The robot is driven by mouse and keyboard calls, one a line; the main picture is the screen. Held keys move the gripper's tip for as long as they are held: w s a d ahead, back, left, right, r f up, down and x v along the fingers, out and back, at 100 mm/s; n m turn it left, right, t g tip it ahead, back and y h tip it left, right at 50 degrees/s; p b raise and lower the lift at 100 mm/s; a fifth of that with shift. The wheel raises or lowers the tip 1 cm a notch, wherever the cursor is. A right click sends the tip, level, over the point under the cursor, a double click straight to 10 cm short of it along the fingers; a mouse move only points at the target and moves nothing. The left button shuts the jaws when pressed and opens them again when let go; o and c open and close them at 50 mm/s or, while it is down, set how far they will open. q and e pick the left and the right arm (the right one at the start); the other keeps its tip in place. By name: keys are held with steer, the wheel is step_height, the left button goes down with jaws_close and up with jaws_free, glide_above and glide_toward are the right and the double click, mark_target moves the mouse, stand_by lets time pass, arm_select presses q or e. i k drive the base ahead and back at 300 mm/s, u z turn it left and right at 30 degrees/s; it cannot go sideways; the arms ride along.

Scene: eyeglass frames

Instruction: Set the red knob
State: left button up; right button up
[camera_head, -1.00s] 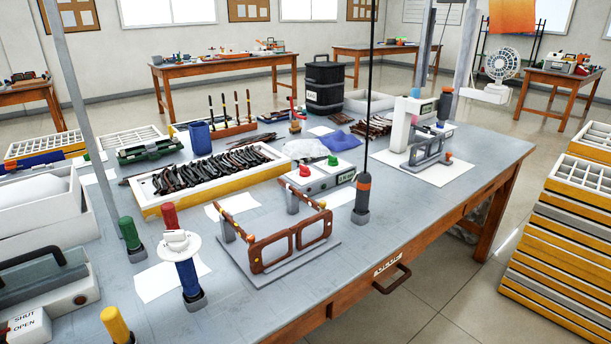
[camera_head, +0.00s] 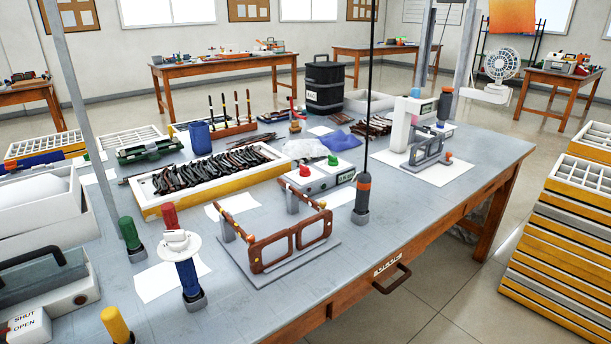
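A red knob (camera_head: 305,170) sits on top of a small white box (camera_head: 322,178) in the middle of the table, with a green knob (camera_head: 332,160) beside it. The box has a dark green label on its front, too small to read. A red-handled piece (camera_head: 170,214) stands at the front left, partly behind a white dial (camera_head: 177,241) on a blue handle (camera_head: 189,277). At the lower left corner a white block (camera_head: 28,327) reads SHUT and OPEN, with a bit of red at its left, cut off by the picture edge. Neither of my grippers is in view.
Brown eyeglass frames (camera_head: 291,242) stand in a grey fixture in front of the box. A black rod with an orange band (camera_head: 363,190) rises at its right. A tray of dark frames (camera_head: 211,172) lies behind left. A clear-lidded case (camera_head: 38,280) stands at the left edge.

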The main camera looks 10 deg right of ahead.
mark_target(304, 171)
steer(key=z, duration=1.9)
steer(key=i, duration=2.3)
steer(key=u, duration=3.4)
